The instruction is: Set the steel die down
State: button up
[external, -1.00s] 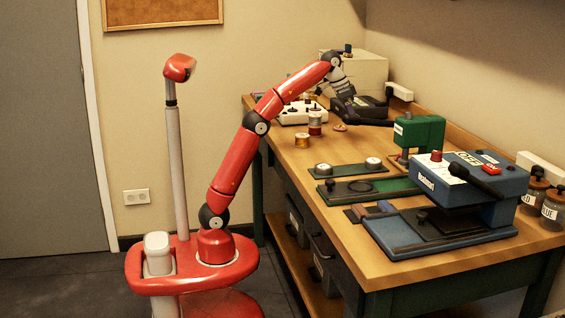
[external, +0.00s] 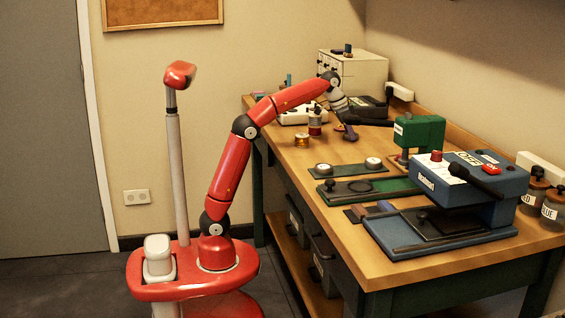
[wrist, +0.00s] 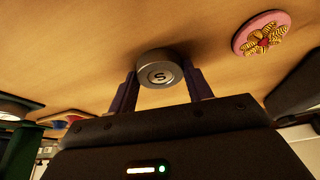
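The steel die (wrist: 160,68) is a short round grey cylinder with an "S" on its end face. In the wrist view it sits between the fingertips of my gripper (wrist: 161,80), which is shut on it. The die is at or very close to the wooden tabletop; I cannot tell whether it touches. In the external view my gripper (external: 350,135) is low over the far part of the table, and the die is too small there to make out apart from it.
A pink badge with a gold flower (wrist: 262,33) lies close by on the table. The green press (external: 418,132) and black round-dial plate (external: 347,168) are nearer the camera. A blue machine (external: 455,190) fills the front right.

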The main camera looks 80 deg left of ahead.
jog(key=o, duration=0.5)
jog(key=shift+c, duration=0.2)
jog(key=p+v, duration=0.3)
jog(key=v, duration=0.9)
jog(key=shift+r, duration=0.2)
